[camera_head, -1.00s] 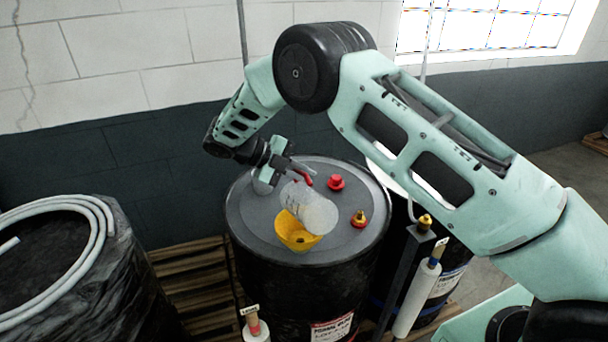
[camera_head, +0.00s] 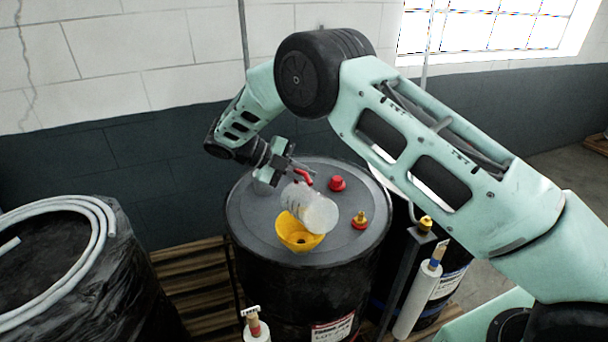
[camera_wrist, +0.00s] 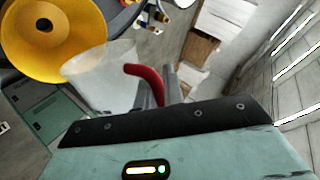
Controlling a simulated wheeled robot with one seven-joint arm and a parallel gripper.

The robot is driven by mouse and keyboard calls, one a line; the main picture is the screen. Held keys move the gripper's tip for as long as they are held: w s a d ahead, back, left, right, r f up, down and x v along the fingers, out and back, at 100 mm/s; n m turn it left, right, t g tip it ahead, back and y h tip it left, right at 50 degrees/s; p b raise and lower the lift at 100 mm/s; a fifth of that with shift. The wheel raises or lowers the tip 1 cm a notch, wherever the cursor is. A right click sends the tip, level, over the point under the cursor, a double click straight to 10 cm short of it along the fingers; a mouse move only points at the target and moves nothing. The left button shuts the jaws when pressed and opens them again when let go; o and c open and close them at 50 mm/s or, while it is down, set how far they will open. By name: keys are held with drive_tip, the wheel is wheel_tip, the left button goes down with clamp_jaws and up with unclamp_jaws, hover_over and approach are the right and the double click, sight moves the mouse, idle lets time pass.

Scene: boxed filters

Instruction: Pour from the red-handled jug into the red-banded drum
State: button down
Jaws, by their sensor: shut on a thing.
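The clear jug (camera_head: 314,209) with a red handle (camera_head: 303,177) is tilted over a yellow funnel (camera_head: 293,232). The funnel stands on the lid of the black drum (camera_head: 262,214); no red band is clear on it from here. My gripper (camera_head: 294,168) is shut on the jug's red handle. In the wrist view the jug (camera_wrist: 105,75) appears pale and see-through, with the red handle (camera_wrist: 148,76) at the fingers and the funnel (camera_wrist: 58,38) beyond it. I cannot tell whether liquid is flowing.
A red cap (camera_head: 337,183) and a brass fitting with a red base (camera_head: 359,220) stand on the drum lid. A second drum (camera_head: 452,283) is at the right behind white tubes. A wrapped black drum with a pale hose (camera_head: 95,215) is at the left.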

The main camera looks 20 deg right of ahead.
sight(310, 189)
drive_tip(key=shift+w+f+g, duration=0.1)
drive_tip(key=shift+w+g, duration=0.3)
drive_tip(key=shift+w, duration=0.1)
idle(3.8)
drive_tip(key=shift+s+r+m+t, duration=0.2)
drive_tip(key=shift+s+m+t, duration=0.1)
drive_tip(key=shift+s+t, duration=0.55)
drive_tip(key=shift+s, duration=0.4)
drive_tip(key=shift+s+m+t, duration=0.35)
drive_tip(key=shift+s+m, duration=0.05)
drive_tip(key=shift+s, duration=0.3)
drive_tip(key=shift+s+f+m+t, duration=0.15)
drive_tip(key=shift+s+m+t, duration=0.15)
drive_tip(key=shift+s, duration=0.3)
